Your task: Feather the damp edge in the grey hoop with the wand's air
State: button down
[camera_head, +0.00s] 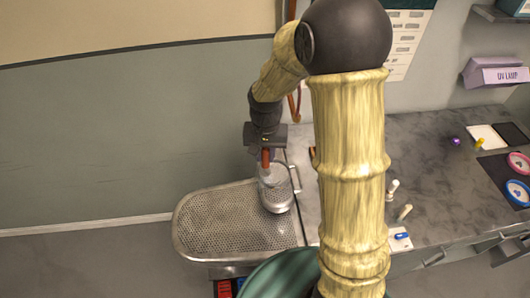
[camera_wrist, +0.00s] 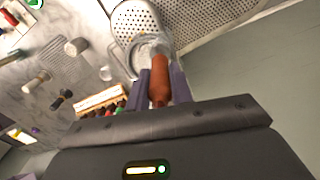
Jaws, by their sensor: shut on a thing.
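My gripper (camera_head: 266,157) points down over the perforated metal tray. It is shut on a reddish-brown handle, which also shows between the purple-grey fingers in the wrist view (camera_wrist: 160,80). I cannot tell from its shape whether this is the wand. Its far end meets a clear, glassy rim (camera_wrist: 148,48), and I cannot tell whether it is inside or above it. Two hoops with a pink rim (camera_head: 518,162) and a blue and pink look (camera_head: 517,192) lie at the far right. I cannot make out a grey hoop or a damp edge.
Small pegs (camera_head: 404,211) stand on the marble counter (camera_head: 430,160). A purple UV lamp (camera_head: 497,73) is on the wall. The middle counter is mostly clear.

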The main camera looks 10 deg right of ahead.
jog(key=shift+s+d, duration=0.1)
jog(key=shift+d, duration=0.05)
jog(key=shift+s+d, duration=0.65)
jog(key=shift+d, duration=0.25)
jog(key=shift+d, duration=0.1)
jog(key=shift+d, duration=1.15)
jog(key=shift+w+d+p, duration=0.45)
jog(key=shift+w+d, duration=0.3)
jog(key=shift+d, duration=0.2)
jog(key=shift+w, duration=0.1)
jog(key=shift+w+d+p, duration=0.2)
jog(key=shift+w+p, duration=0.05)
jog(key=shift+w, duration=0.3)
jog(key=shift+w+d+p, duration=0.2)
jog(key=shift+w, duration=0.3)
